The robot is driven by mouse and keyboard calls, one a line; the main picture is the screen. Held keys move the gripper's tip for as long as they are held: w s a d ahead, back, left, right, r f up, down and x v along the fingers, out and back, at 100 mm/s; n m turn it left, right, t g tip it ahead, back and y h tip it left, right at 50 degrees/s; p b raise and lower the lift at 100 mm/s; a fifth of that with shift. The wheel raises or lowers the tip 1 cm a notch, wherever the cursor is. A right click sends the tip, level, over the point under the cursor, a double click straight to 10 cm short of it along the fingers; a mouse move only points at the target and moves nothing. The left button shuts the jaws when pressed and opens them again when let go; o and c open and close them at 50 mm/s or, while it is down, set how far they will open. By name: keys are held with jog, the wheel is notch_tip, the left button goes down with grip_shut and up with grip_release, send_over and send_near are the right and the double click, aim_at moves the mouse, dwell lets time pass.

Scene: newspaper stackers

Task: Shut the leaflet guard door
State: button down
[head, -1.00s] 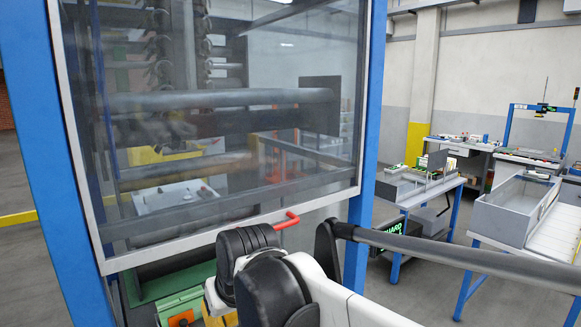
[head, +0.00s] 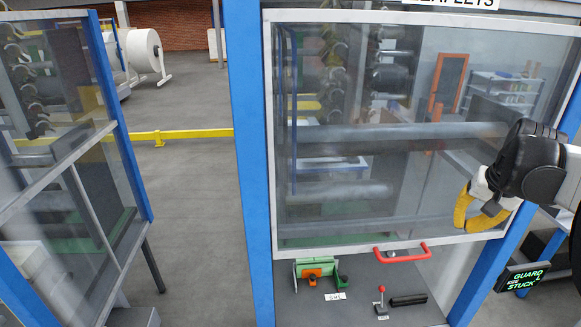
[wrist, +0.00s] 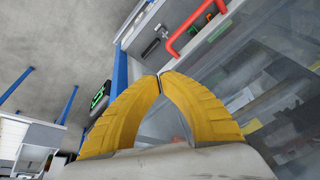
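The leaflet guard door (head: 267,150) is a clear panel in a pale frame. It hangs in the blue-posted machine under a sign reading "LEAFLETS". Its red handle (head: 402,256) is at the bottom edge. Below that edge, a grey surface with controls shows. My gripper (head: 462,226) is at the door's lower right in the head view, right of and above the handle. Its yellow fingertips meet in the wrist view (wrist: 159,75), with nothing between them. The handle also shows in the wrist view (wrist: 172,48), apart from the fingertips.
A lit display (head: 524,278) reads "GUARD STUCK" at the lower right. A red-knobbed lever (head: 381,300) stands on the grey surface (head: 350,314). Another glazed blue-framed machine (head: 75,160) stands at left. Grey floor is open between, with a yellow rail (head: 185,135) behind.

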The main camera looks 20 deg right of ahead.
jog(key=a+x, duration=0.1)
jog(key=x, duration=1.2)
jog(key=shift+w+a+p, duration=0.25)
jog(key=shift+a+p, duration=0.05)
jog(key=shift+p, duration=0.15)
jog(key=shift+f, duration=0.15)
notch_tip(320, 180, down, 51)
jog(key=b, duration=4.1)
jog(key=shift+r, duration=0.2)
